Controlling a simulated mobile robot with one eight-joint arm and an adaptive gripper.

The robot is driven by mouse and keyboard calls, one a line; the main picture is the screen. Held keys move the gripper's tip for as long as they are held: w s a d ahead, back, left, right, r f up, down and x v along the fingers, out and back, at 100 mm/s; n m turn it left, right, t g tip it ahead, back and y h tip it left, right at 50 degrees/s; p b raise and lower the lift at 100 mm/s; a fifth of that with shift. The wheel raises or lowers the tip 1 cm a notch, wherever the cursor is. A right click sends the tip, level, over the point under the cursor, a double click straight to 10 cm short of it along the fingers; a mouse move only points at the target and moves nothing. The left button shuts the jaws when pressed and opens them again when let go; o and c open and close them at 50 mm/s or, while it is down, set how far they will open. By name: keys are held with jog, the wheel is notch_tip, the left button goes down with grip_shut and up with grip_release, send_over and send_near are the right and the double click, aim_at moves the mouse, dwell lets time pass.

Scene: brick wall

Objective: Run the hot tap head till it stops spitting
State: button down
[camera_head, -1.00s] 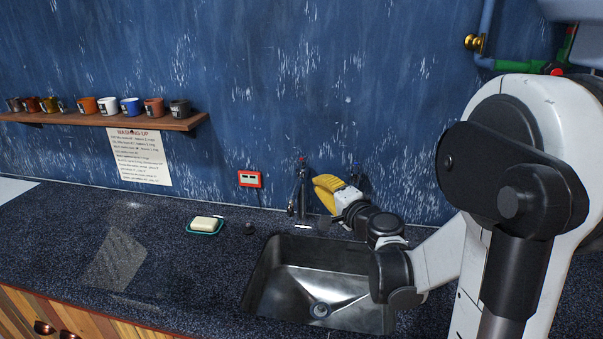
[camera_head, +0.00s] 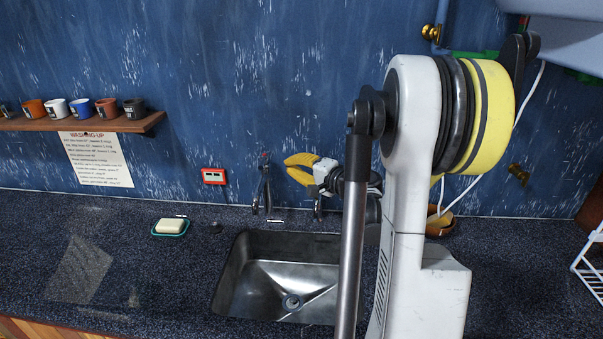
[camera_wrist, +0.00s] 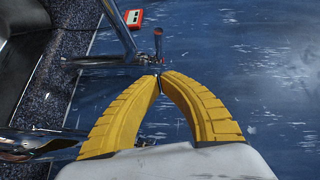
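The chrome tap with a small red mark on top (camera_head: 263,185) stands behind the sink's rear edge. In the wrist view its slim upright head (camera_wrist: 158,42) rises near my fingertips, with the chrome spout (camera_wrist: 118,25) beside it. My gripper (camera_head: 286,167) is just right of this tap, its yellow fingers pointing left. In the wrist view the fingertips (camera_wrist: 161,77) meet, with nothing seen held, and contact with the tap cannot be told. A second chrome tap (camera_head: 318,203) stands below my gripper, partly hidden. No running water shows in the sink (camera_head: 265,272).
A soap dish (camera_head: 170,227) and a dark plug (camera_head: 215,227) lie left of the sink. A red-framed wall box (camera_head: 214,176) is behind. A mug shelf (camera_head: 90,123) and paper notice (camera_head: 97,160) are at left. A white rack (camera_head: 590,265) stands far right.

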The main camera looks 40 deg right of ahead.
aim_at(265, 161)
jog(key=w, duration=0.1)
jog(key=w+a, duration=0.1)
jog(key=w+a+f+b, duration=0.1)
jog(key=shift+w, duration=0.4)
jog(key=shift+w+a, duration=0.5)
jog(key=shift+a, duration=0.1)
jog(key=shift+w+a+f+b, duration=0.1)
jog(key=shift+w+a+b, duration=0.3)
jog(key=shift+a, duration=0.15)
